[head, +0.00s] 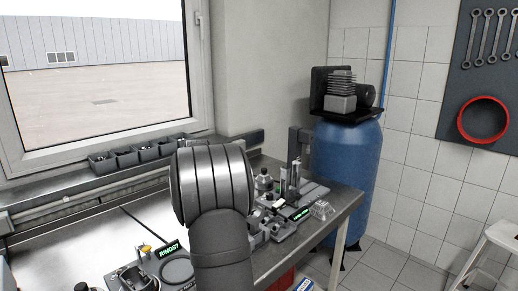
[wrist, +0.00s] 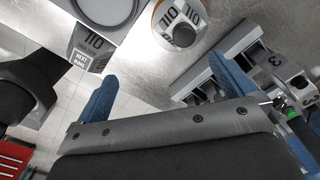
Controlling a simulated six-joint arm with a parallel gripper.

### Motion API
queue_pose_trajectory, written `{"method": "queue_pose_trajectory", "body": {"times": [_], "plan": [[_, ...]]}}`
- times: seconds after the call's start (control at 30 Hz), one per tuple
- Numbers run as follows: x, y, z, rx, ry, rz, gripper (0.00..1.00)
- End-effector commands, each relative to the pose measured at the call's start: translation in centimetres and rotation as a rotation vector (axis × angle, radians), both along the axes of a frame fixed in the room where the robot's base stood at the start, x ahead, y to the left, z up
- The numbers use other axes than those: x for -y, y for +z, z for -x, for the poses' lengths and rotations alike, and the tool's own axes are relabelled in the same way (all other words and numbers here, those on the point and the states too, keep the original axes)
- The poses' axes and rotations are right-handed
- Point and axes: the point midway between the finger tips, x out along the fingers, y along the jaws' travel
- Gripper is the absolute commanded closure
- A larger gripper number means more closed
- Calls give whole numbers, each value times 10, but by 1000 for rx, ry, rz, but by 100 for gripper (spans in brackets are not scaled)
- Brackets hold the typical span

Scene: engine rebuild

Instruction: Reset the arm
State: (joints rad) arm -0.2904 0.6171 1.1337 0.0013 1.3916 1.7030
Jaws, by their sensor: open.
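My gripper (wrist: 162,72) shows in the wrist view as two blue fingers spread wide apart on a grey mount. Nothing is between the fingers. They point over the metal workbench (wrist: 150,65). A round container with an OIL label (wrist: 180,30) is just beyond the gap between the fingertips. In the head view my dark arm rises in the middle and hides part of the workbench (head: 60,250); the gripper itself cannot be seen there.
Grey fixtures (wrist: 205,75) lie close to the right finger. Small bins (head: 125,158) line the window sill. A blue drum (head: 345,170) carries a finned cylinder (head: 341,95) beyond the bench's right end.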

Motion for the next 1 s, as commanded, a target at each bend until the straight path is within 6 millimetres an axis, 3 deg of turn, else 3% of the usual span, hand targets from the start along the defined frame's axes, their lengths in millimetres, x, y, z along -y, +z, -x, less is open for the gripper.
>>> {"method": "queue_pose_trajectory", "body": {"times": [0.7,1.0], "plan": [[42,15,99,2,0,1,0],[-12,-18,93,-1,4,2,0]]}}
